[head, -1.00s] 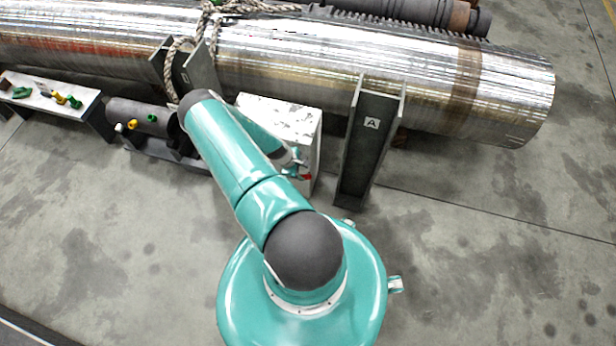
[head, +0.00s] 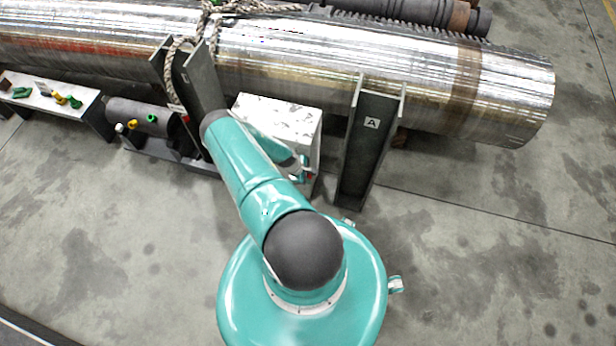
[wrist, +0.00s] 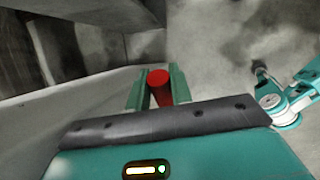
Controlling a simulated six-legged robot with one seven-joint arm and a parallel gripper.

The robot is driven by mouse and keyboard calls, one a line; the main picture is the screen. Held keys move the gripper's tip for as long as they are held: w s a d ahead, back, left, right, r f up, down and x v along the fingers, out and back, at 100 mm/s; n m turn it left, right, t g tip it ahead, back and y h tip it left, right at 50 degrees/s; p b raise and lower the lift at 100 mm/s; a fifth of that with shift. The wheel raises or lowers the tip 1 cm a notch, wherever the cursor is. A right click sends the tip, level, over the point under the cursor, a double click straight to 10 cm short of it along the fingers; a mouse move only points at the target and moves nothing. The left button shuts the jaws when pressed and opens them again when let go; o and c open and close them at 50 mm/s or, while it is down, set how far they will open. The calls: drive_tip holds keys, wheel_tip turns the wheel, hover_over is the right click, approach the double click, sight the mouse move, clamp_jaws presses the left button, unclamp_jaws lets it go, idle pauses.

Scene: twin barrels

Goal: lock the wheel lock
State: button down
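A red round-ended part (wrist: 158,77), perhaps the wheel lock's handle, shows between my two teal fingers in the wrist view. In the head view a small red spot (head: 309,176) shows at the right side of a white box (head: 283,108). My gripper (head: 303,168) is beside that side of the box, close to the red spot. In the wrist view my gripper (wrist: 158,85) has one finger on each side of the red part, with little or no gap. I cannot tell whether the fingers press on it. The rest of the lock is hidden.
A long metal barrel (head: 400,75) lies behind the box. A dark upright support marked A (head: 365,150) stands just right of the box, and another support (head: 205,82) stands to its left. A low bench (head: 85,107) is at left. The floor at right is clear.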

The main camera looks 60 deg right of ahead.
drive_tip(key=shift+w, duration=0.1)
drive_tip(key=shift+w+a+r+g, duration=0.15)
drive_tip(key=shift+w+r+g, duration=0.1)
drive_tip(key=shift+g, duration=0.25)
drive_tip(key=shift+w+r+g, duration=0.1)
drive_tip(key=shift+r+g, duration=0.15)
drive_tip(key=shift+g, duration=0.05)
drive_tip(key=c, duration=1.3)
unclamp_jaws()
drive_tip(key=shift+o, duration=0.2)
drive_tip(key=v, duration=1.3)
drive_tip(key=shift+w+a+r, duration=0.2)
drive_tip(key=shift+a+r, duration=0.05)
drive_tip(key=shift+r, duration=0.05)
